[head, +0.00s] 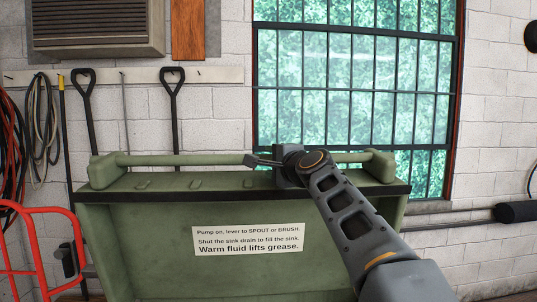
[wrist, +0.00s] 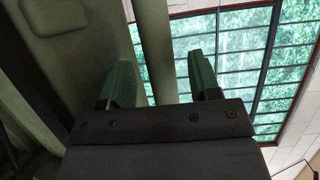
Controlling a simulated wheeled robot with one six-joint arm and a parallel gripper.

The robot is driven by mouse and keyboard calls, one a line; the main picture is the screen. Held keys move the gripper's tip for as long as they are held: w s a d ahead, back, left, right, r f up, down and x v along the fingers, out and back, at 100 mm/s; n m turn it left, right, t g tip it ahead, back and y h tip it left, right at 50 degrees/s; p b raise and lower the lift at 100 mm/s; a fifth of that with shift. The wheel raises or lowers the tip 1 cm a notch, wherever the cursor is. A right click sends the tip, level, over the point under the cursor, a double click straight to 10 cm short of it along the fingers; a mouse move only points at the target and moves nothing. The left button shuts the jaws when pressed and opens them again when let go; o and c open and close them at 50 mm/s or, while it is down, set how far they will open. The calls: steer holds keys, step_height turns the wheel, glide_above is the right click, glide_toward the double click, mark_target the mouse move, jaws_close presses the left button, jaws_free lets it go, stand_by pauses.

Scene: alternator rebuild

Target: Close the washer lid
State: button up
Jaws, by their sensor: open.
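The washer lid (head: 150,235) is a green panel standing raised in the head view, with a white instruction label (head: 248,240) on the side facing me. A green handle bar (head: 190,159) runs along its top edge between two end brackets. My gripper (head: 262,161) is at the bar, right of its middle. In the wrist view my gripper (wrist: 160,57) is open, with one green-padded finger on each side of the bar (wrist: 157,30). I cannot tell whether either finger touches it. The washer's tub is out of view.
A barred window (head: 350,85) is behind the lid. Shovels (head: 173,110) and coiled hoses (head: 43,120) hang on the white block wall to the left. A red tubular frame (head: 35,211) stands at the lower left. The space above the lid is clear.

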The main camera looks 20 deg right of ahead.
steer(key=shift+w+a+p, duration=0.15)
steer(key=shift+w+p, duration=0.05)
steer(key=shift+w, duration=0.5)
steer(key=shift+w+a+p, duration=0.15)
steer(key=shift+w, duration=0.5)
steer(key=shift+c, duration=0.2)
jaws_close()
